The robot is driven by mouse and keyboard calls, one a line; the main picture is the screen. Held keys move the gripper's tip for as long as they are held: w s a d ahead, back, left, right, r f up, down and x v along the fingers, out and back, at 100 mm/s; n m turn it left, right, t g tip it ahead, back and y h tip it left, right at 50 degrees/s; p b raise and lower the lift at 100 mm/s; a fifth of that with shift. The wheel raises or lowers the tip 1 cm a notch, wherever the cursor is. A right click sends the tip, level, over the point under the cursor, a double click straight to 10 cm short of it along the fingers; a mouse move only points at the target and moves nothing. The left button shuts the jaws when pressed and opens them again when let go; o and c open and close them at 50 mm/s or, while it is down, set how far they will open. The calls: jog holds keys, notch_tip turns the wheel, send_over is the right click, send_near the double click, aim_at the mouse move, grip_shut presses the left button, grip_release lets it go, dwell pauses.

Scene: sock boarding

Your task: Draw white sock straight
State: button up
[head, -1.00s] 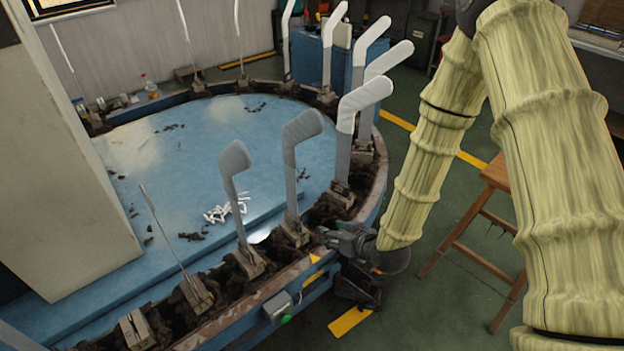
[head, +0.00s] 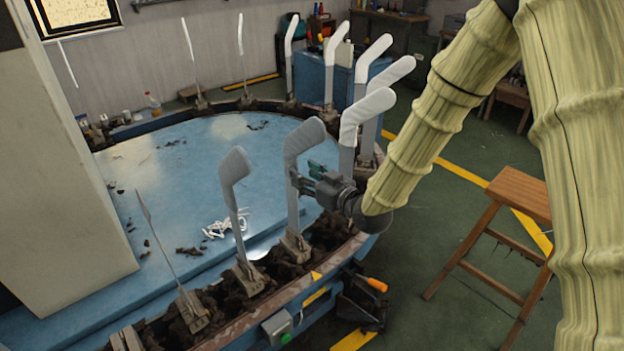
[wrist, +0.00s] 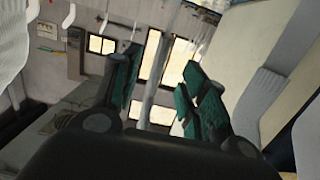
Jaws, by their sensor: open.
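A foot-shaped board stands upright on the near right of the ring, its upper part covered by a sock (head: 303,137) that looks grey in shade. My gripper (head: 306,178) is level with this board's shaft, just below the sock, coming from the right. In the wrist view my gripper (wrist: 158,88) shows two green-padded fingers spread apart, with a pale upright strip (wrist: 151,78) seen between them. I cannot tell whether they touch it. A bright white sock (head: 366,112) is on the board just behind my wrist. Another grey-looking sock (head: 234,168) is on the board to the left.
More sock-covered boards (head: 372,55) stand along the far right of the round blue table (head: 190,160). Bare thin boards stand at the left and back. A wooden stool (head: 520,195) and open green floor are at right. A pale column (head: 60,170) blocks the left.

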jog(key=x, duration=0.6)
dwell(0.4)
jog(key=c, duration=0.9)
jog(key=shift+f, duration=0.1)
jog(key=shift+c, duration=0.2)
jog(key=shift+f+b, duration=0.1)
jog(key=shift+b, duration=0.2)
dwell(0.3)
jog(key=o, duration=0.9)
jog(key=shift+o, duration=0.2)
